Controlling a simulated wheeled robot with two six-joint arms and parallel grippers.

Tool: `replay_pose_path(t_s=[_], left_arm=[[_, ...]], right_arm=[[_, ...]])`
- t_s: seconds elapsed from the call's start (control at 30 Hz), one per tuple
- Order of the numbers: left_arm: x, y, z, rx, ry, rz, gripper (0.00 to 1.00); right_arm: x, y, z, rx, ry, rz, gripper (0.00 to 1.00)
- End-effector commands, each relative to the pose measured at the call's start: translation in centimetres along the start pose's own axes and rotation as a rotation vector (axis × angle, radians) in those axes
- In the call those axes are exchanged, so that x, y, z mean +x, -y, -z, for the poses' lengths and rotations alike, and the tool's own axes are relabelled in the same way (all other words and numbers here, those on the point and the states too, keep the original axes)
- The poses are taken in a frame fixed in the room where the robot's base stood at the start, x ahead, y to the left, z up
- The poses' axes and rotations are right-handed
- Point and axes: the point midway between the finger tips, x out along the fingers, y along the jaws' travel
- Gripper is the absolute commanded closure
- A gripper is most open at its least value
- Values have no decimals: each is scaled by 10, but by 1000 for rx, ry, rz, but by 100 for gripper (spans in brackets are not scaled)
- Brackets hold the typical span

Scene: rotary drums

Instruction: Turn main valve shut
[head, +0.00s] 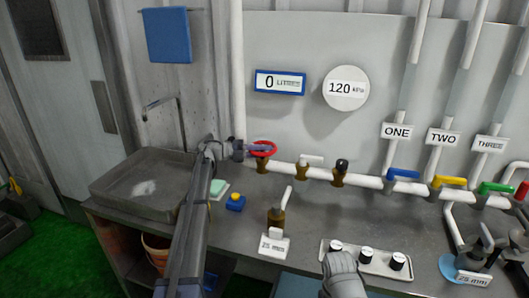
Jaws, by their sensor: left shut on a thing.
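The red valve handwheel (265,148) sits on a brass valve body (263,166) near the left end of the white horizontal pipe (310,173). I take it to be the main valve, though no label names it. My left gripper (258,149) reaches it from the left and is shut on the left part of its rim. The fingers cover that part of the wheel. How far the wheel is turned cannot be told. A grey rounded part at the bottom centre seems to be my right arm; no right fingers show clearly.
The pipe also carries a white-handled valve (310,160), a black-topped valve (340,168) and coloured levers. Gauges read 0 litres (280,82) and 120 kPa (346,88).

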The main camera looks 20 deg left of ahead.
Motion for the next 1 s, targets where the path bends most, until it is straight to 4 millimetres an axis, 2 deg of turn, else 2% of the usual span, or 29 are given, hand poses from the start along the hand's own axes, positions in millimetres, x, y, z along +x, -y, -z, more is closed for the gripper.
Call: replay_pose_path(t_s=[0.2, 0.23, 0.47, 0.77, 1.0], left_arm=[[1, 0, 2, 0, -3, -1, 100], [1, 0, 1, 0, -3, -1, 74], [1, 0, 1, 0, -1, -1, 48], [-1, 0, 0, 0, 0, 0, 48], [-21, 0, 0, 0, 2, 0, 48]], right_arm=[[0, 0, 0, 0, 0, 0, 50], [0, 0, 0, 0, 0, 0, 50], [0, 0, 0, 0, 0, 0, 50], [0, 0, 0, 0, 0, 0, 50], [0, 0, 0, 0, 0, 0, 50]])
